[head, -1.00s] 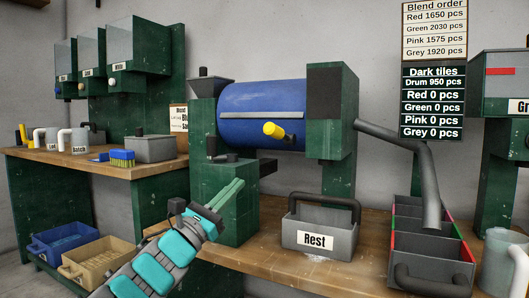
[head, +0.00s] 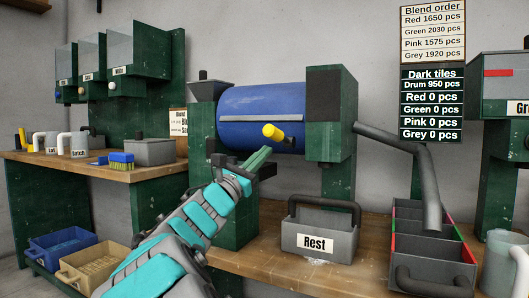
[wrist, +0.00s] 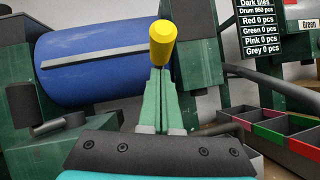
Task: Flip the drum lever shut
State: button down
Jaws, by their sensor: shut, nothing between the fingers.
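The blue drum (head: 255,115) lies on its side between green supports, with a pale strip along it. A yellow lever (head: 273,132) sticks out from its lower front; in the wrist view the lever's rounded yellow end (wrist: 163,44) faces me. My gripper (head: 262,153) is shut and empty, its green fingers just below and left of the lever. In the wrist view the fingertips (wrist: 161,70) are right under the yellow end. I cannot tell whether they touch it. The lever's base is hidden behind its end in the wrist view.
A grey pipe (head: 420,165) slopes down to a divided bin (head: 395,222) at right. A small dark crank (wrist: 55,124) shows left of the fingers.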

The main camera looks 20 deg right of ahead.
jog(key=shift+d+r, duration=0.3)
jog(key=shift+r, duration=0.35)
jog(key=shift+r, duration=0.1)
